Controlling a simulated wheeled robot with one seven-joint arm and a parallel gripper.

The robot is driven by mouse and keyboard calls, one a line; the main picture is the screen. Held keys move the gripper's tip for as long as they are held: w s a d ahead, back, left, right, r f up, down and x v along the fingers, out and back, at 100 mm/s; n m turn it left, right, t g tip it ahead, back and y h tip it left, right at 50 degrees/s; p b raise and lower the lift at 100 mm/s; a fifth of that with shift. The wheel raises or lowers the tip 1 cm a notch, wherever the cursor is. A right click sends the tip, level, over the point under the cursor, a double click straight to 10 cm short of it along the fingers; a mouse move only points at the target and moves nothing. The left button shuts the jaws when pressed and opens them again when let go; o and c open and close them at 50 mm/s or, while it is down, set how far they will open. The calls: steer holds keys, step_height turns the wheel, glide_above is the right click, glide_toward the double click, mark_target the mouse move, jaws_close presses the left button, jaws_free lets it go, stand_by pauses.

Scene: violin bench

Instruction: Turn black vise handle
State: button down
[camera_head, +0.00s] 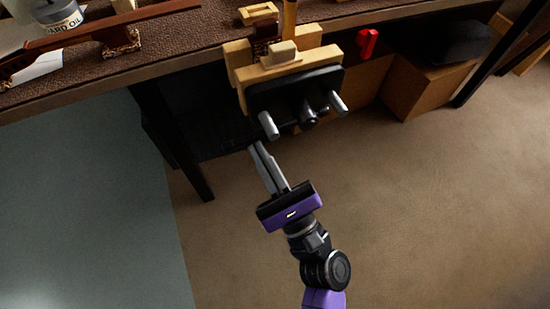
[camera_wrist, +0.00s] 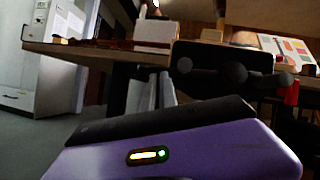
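The vise (camera_head: 290,80) is fixed at the bench's front edge, with wooden jaws and a black front plate. Two grey rods stick out of the plate, one on each side. The black vise handle (camera_head: 309,118) is a small dark knob between them, low on the plate. In the wrist view the handle (camera_wrist: 233,74) is a dark round shape right of centre. My gripper (camera_head: 255,147) is below and left of the handle, apart from it, with its tips near the left rod. Its fingers (camera_wrist: 156,88) lie close together with nothing seen between them; whether they are fully shut is unclear.
The bench top (camera_head: 165,45) holds a brown wooden piece and a jar (camera_head: 58,14). A red clamp-like thing (camera_head: 367,43) is right of the vise. A cardboard box (camera_head: 425,88) stands under the bench. A dark bench leg (camera_head: 175,140) is at left. The floor in front is clear.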

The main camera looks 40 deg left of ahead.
steer(key=shift+s+a+r, duration=0.1)
steer(key=shift+s+r, duration=0.05)
steer(key=shift+r, duration=0.15)
stand_by(0.4)
